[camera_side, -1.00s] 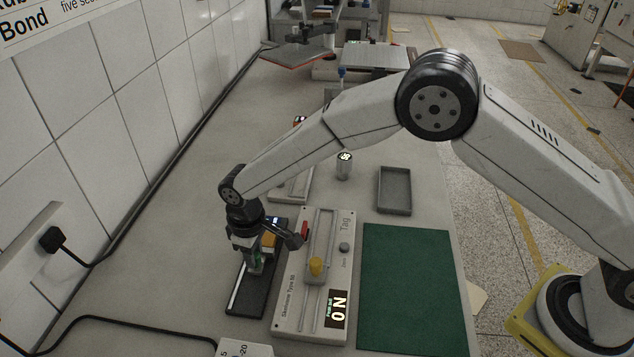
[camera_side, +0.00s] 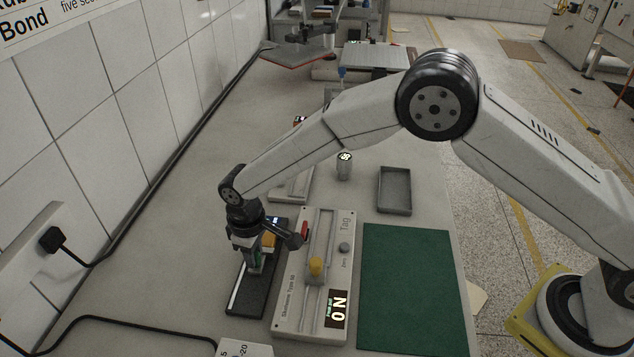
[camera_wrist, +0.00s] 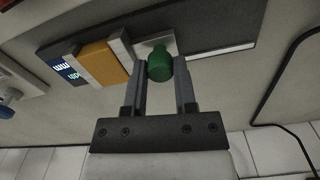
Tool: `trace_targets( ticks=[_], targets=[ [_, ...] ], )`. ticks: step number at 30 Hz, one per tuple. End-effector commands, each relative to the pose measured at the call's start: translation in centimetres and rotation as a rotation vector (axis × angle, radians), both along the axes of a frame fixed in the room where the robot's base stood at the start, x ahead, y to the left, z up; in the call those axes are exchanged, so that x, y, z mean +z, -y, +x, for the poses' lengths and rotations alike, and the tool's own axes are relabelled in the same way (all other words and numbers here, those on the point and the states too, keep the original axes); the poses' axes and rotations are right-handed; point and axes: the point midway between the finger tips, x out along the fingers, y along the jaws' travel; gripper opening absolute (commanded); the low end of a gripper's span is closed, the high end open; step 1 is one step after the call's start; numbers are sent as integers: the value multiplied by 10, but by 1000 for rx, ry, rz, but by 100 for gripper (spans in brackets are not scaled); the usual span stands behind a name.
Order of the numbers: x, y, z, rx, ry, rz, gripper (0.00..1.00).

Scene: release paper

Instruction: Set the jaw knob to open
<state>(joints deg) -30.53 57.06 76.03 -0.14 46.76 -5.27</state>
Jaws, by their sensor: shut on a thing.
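My gripper (camera_wrist: 159,78) is shut on a green knob (camera_wrist: 159,66), with one finger on each side of it. The knob stands on a pale plate on a long dark unit (camera_wrist: 225,18), which carries an orange block (camera_wrist: 101,62) and a small lit display (camera_wrist: 67,71). In the side view my gripper (camera_side: 253,260) points down over this dark unit (camera_side: 245,302), and its fingers largely hide the knob. I cannot read any open or closed marking by the green knob.
Right of the dark unit is a pale panel (camera_side: 290,325) with a yellow slider knob (camera_side: 316,267), a grey knob (camera_side: 344,248), a red part (camera_side: 304,230) and a display (camera_side: 338,309) reading ON. A green mat (camera_side: 410,290) and an empty grey tray (camera_side: 395,190) lie farther right.

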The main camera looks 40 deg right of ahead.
Motion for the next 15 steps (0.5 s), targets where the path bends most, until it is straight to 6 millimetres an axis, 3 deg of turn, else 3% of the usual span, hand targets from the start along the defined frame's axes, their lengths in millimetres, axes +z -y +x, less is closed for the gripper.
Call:
trace_targets(
  ticks=[10, 15],
  targets=[
    [1, 0, -1, 1, -2, -1, 0],
    [1, -13, -13, 5, -3, -1, 0]
  ],
)
